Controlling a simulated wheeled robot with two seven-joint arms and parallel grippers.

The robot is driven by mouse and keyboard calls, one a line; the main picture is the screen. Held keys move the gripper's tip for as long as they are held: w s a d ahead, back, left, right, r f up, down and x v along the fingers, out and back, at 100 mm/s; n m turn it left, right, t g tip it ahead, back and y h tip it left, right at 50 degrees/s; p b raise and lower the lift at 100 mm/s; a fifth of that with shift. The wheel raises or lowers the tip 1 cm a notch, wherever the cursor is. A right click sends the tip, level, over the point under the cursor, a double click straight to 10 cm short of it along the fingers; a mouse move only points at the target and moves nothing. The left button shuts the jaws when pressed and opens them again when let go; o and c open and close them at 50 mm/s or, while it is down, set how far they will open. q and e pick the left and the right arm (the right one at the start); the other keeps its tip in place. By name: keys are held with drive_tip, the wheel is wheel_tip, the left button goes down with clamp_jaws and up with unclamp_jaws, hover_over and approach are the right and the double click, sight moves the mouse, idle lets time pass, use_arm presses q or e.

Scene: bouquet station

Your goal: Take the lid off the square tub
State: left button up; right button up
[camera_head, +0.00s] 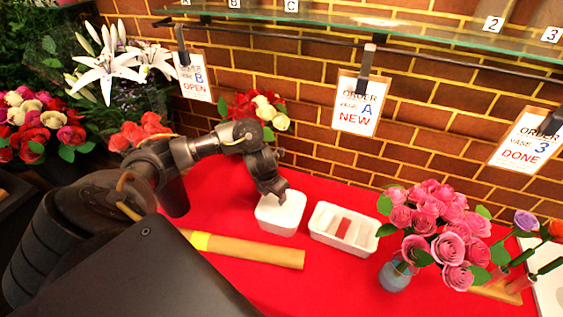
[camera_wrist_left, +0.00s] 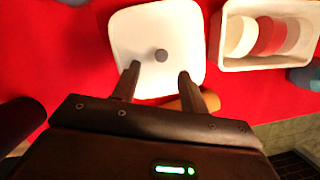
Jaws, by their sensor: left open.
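The square tub (camera_head: 279,222) is white and stands on the red table, with its white lid (camera_wrist_left: 137,28) on top. A small grey round knob (camera_wrist_left: 161,55) sits in the middle of the lid. My left gripper (camera_head: 279,197) is over the tub in the head view and partly covers the lid. In the left wrist view my left gripper (camera_wrist_left: 158,72) is open, its two fingertips apart, with the knob just beyond and between them. The fingers do not touch the knob there. My right gripper is not in view.
A white divided tray (camera_head: 344,228) with white and red discs stands right of the tub. A brown paper roll (camera_head: 250,250) lies in front. Pink roses in a blue-grey vase (camera_head: 394,276) stand further right. A glass shelf with hanging order cards (camera_head: 361,104) runs along the brick wall.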

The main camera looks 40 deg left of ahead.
sight(281, 203)
use_arm(q)
drive_tip(key=shift+w+f, duration=0.1)
drive_tip(key=shift+f, duration=0.1)
drive_tip(key=shift+d+f, duration=0.15)
drive_tip(key=shift+f, duration=0.05)
drive_tip(key=p+x, duration=0.1)
drive_tip(key=x, duration=0.3)
drive_tip(key=shift+w+f, duration=0.3)
drive_tip(key=shift+f, duration=0.05)
clamp_jaws()
drive_tip(key=shift+r, duration=0.15)
